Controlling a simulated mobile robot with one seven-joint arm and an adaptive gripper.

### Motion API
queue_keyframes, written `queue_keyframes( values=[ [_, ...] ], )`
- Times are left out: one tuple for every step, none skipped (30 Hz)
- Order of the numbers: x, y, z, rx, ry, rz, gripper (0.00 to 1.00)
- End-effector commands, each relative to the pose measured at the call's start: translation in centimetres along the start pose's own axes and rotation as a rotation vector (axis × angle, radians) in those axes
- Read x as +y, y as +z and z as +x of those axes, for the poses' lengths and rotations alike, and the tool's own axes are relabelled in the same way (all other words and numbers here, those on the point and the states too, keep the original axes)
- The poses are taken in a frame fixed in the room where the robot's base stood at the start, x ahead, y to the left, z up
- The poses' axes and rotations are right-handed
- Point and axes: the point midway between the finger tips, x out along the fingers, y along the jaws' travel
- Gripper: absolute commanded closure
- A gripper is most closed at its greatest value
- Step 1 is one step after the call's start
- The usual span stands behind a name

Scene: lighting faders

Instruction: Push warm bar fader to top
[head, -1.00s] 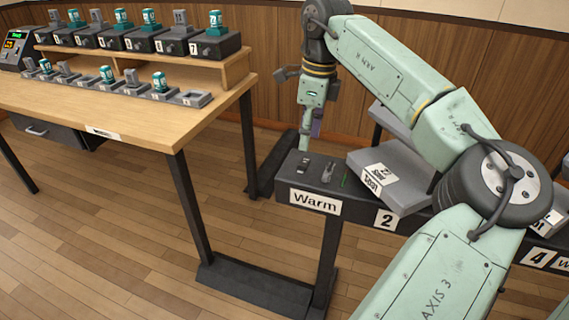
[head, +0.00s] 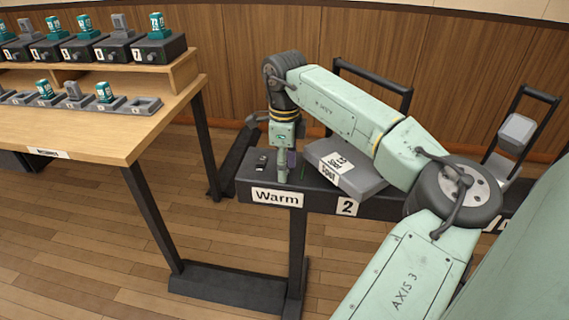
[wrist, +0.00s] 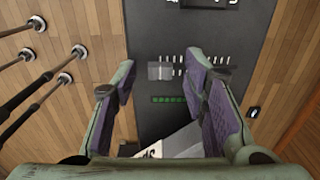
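The warm bar is a dark bar labelled "Warm" (head: 277,197) in the head view. Its grey fader knob (wrist: 160,71) shows in the wrist view, at the left end of a short scale of white ticks (wrist: 208,59). A lit green strip (wrist: 170,99) lies beside the scale. My gripper (head: 284,165) points down over the bar in the head view and hides the knob there. In the wrist view my gripper (wrist: 160,78) is open, one purple-padded finger on each side of the knob. I cannot tell whether either finger touches it.
A grey box labelled "Spot" (head: 345,170) stands on the bar right of my gripper. A small control (head: 262,158) sits left of it. A wooden desk (head: 100,135) with several numbered units is at the left. Open floor lies between desk and bar.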

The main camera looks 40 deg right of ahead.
Motion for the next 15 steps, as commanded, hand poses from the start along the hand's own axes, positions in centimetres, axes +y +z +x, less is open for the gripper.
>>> queue_keyframes(
  values=[
    [0.01,0.0,0.07,0.0,0.0,0.0,0.6],
    [0.01,0.0,0.08,0.0,0.0,0.0,0.6],
    [0.0,-0.01,0.09,0.0,0.0,0.0,0.6],
    [0.0,-0.01,0.08,0.0,0.0,0.0,0.6],
    [0.0,-0.01,0.08,0.0,0.0,0.0,0.6],
    [0.0,-0.01,0.08,0.0,0.0,0.0,0.6],
    [0.0,-0.01,0.07,0.0,0.0,0.0,0.61],
    [0.0,-0.01,0.07,0.0,0.0,0.0,0.63],
    [0.0,-0.01,0.07,0.0,0.0,0.0,0.65],
    [0.0,-0.01,0.06,0.0,0.0,0.0,0.67],
    [0.0,-0.01,0.06,0.0,0.0,0.0,0.69],
    [0.0,-0.01,0.06,0.0,0.0,0.0,0.72],
    [0.0,-0.01,0.05,0.0,0.0,0.0,0.74],
    [0.0,-0.01,0.05,0.0,0.0,0.0,0.76],
    [0.0,-0.02,0.05,0.0,0.0,0.0,0.79]
  ],
)
